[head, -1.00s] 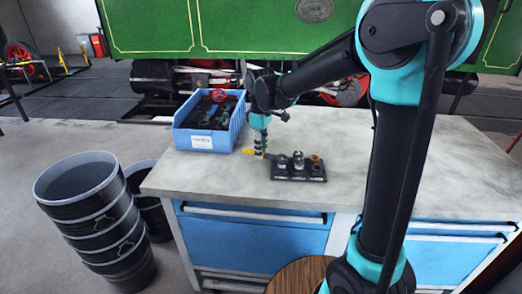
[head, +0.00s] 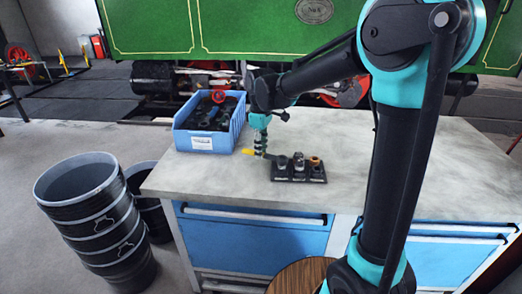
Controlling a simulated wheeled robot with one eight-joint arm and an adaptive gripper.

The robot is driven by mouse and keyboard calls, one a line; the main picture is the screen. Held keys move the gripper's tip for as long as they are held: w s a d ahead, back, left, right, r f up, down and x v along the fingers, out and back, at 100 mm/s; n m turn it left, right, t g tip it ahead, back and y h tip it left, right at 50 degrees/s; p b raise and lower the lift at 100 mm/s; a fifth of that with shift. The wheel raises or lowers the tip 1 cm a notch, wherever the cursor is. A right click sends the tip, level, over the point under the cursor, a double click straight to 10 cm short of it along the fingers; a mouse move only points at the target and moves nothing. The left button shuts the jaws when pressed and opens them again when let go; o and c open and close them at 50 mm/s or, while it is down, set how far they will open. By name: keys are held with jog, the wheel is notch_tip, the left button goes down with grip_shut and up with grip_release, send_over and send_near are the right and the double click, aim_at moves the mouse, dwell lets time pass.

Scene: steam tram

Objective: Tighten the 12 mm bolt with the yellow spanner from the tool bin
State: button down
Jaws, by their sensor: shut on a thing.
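My gripper (head: 259,150) is low over the bench, just right of the tool bin, and is shut on the yellow spanner (head: 248,152). The spanner's yellow handle sticks out to the left of the fingers. Its dark head points right, toward the bolt block, and I cannot tell whether it touches a bolt. The black bolt block (head: 298,178) stands on the bench with bolts in a row on top: two grey ones at left and middle, a brownish one at right. Which is the 12 mm bolt is too small to read. The blue tool bin (head: 202,141) holds several dark tools.
The grey bench top (head: 400,175) is clear to the right of the block and in front of it. Stacked black buckets (head: 95,215) stand on the floor at the left. A green tram side (head: 240,25) rises behind the bench.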

jog(key=shift+r, duration=1.15)
dwell(1.4)
jog(key=shift+r, duration=1.4)
